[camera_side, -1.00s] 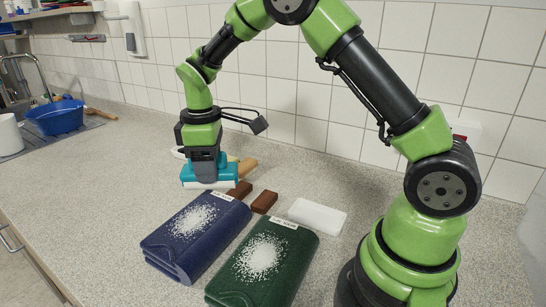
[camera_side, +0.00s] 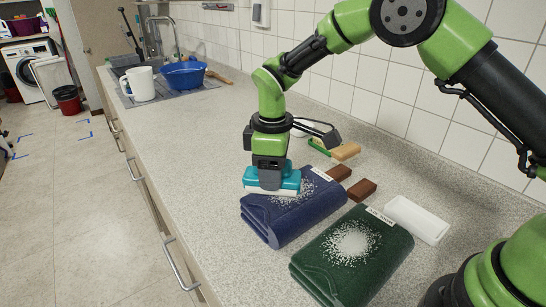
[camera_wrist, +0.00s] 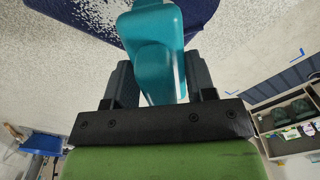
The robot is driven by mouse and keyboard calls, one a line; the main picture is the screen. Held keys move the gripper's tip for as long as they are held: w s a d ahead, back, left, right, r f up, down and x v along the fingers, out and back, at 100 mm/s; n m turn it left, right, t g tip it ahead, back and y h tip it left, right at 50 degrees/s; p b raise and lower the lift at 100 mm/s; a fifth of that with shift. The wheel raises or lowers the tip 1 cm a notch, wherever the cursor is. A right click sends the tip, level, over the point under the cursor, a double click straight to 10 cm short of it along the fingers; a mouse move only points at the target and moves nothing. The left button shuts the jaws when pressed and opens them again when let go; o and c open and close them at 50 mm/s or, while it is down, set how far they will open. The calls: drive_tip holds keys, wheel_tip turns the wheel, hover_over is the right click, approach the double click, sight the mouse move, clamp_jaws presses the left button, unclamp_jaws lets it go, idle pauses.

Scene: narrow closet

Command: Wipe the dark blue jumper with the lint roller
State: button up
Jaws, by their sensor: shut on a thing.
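The dark blue jumper (camera_side: 290,222) lies folded on the counter, with white specks (camera_side: 303,188) on its top and a white label at its far end. My gripper (camera_side: 268,180) is shut on a teal tool with a white underside, which I take as the lint roller (camera_side: 290,180). The roller is at the jumper's far left part and hides some of the specks. I cannot tell whether it touches the cloth. In the wrist view the teal roller (camera_wrist: 152,28) sits between the fingers (camera_wrist: 155,80), with blue cloth (camera_wrist: 200,14) behind it.
A folded dark green jumper (camera_side: 375,258) with white specks lies to the right. Two brown blocks (camera_side: 361,190), a white block (camera_side: 417,219) and a wooden brush (camera_side: 345,152) lie behind. A blue basin (camera_side: 184,76) and white jug (camera_side: 140,84) stand far left. The counter's left stretch is clear.

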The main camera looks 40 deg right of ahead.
drive_tip(key=shift+f, duration=0.85)
drive_tip(key=shift+d+f, duration=0.5)
drive_tip(key=shift+f, duration=0.2)
drive_tip(key=shift+c, duration=0.3)
drive_tip(key=shift+w+d, duration=0.15)
drive_tip(key=shift+d, duration=4.7)
drive_tip(key=shift+a, duration=5.4)
drive_tip(key=shift+w+d, duration=0.1)
drive_tip(key=shift+w, duration=0.45)
drive_tip(key=shift+w+d, duration=0.1)
drive_tip(key=shift+d, duration=5.65)
drive_tip(key=shift+a, duration=5.9)
drive_tip(key=shift+s+d+r, duration=0.1)
drive_tip(key=shift+r, duration=2)
drive_tip(key=shift+s+r, duration=0.1)
drive_tip(key=shift+r, duration=1.95)
